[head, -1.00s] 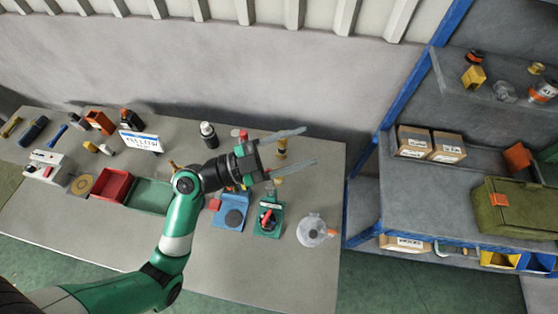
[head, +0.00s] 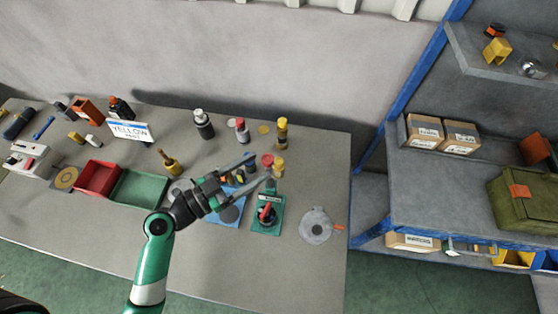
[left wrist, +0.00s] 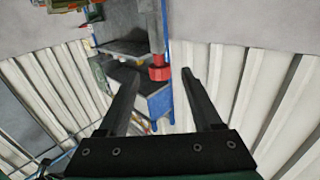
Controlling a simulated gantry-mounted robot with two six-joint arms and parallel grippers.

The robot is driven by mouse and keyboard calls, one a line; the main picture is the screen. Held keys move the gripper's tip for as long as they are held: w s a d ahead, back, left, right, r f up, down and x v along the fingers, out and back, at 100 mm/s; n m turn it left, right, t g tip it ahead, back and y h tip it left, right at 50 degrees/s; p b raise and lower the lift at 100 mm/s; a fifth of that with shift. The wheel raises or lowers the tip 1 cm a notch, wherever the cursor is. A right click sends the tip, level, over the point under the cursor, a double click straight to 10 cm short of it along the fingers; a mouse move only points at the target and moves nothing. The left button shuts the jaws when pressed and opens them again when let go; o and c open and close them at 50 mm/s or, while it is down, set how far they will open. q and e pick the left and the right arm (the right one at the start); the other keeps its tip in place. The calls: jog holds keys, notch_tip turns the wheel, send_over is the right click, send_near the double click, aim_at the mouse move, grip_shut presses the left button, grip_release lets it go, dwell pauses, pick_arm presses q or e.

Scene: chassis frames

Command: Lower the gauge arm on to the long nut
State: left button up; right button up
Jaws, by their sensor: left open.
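My left gripper (head: 259,168) is open above the work table, its two fingers apart and pointing right. A red knob (head: 267,160) and a yellow part (head: 279,168) show by the fingertips; I cannot tell if they touch. In the left wrist view, a red block (left wrist: 160,73) shows between the open fingers (left wrist: 160,75), with nothing gripped. A green-based device (head: 268,226) with a red piece on top stands just in front of the gripper. The gauge arm and long nut cannot be made out for certain. My right gripper is not in view.
The blue plate (head: 225,218) lies partly under my gripper. A round grey plate (head: 316,227) lies right of the green device. Bottles (head: 203,124) stand behind. Red (head: 97,178) and green (head: 140,188) trays lie left. A blue-framed shelf (head: 425,195) stands right. The front table is clear.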

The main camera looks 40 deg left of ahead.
pick_arm(q)
jog(key=w+d+p, duration=0.1)
jog(key=w, duration=0.6)
jog(key=shift+w+d+r, duration=0.25)
jog(key=shift+w+d, duration=0.05)
grip_shut()
dwell(0.9)
